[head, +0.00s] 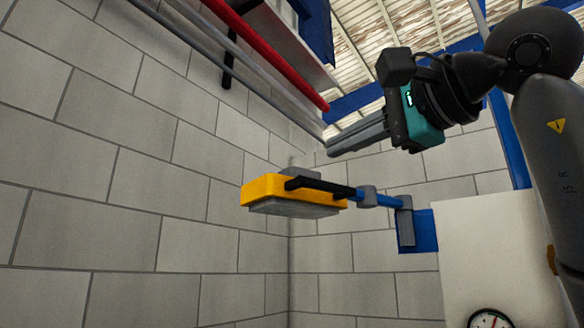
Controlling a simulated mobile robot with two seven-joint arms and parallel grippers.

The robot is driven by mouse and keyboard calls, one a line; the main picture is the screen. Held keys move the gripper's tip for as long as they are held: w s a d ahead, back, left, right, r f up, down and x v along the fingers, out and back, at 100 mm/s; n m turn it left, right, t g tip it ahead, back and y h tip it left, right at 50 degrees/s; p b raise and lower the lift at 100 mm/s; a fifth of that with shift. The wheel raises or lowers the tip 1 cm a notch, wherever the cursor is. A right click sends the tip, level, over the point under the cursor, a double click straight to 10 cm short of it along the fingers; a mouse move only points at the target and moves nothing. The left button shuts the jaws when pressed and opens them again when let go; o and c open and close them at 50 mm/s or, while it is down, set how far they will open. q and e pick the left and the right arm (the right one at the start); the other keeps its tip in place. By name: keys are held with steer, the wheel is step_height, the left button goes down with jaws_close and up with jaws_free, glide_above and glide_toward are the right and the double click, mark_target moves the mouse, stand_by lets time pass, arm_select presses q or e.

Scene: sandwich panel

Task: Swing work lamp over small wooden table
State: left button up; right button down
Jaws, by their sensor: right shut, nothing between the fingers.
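The work lamp (262,189) has a yellow head with a grey underside and a black handle (318,186) along its side. Its blue arm (386,200) runs right to a grey and blue bracket (408,230) at the wall. My right gripper (331,147) comes in from the upper right, above the lamp in the picture. Its fingers are shut and empty, pointing left, and appear apart from the lamp. My left gripper and the small wooden table are not in view.
A grey block wall fills the left and back. Red and grey pipes (265,48) run along the upper left. A white panel (490,245) stands at the lower right, with a round gauge (489,320) at the bottom edge. The space below the lamp looks clear.

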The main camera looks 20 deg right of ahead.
mark_target(273, 177)
steer(key=p+x, duration=0.3)
steer(key=x, duration=1.1)
steer(key=shift+a+p, duration=0.1)
steer(key=shift+p, duration=0.3)
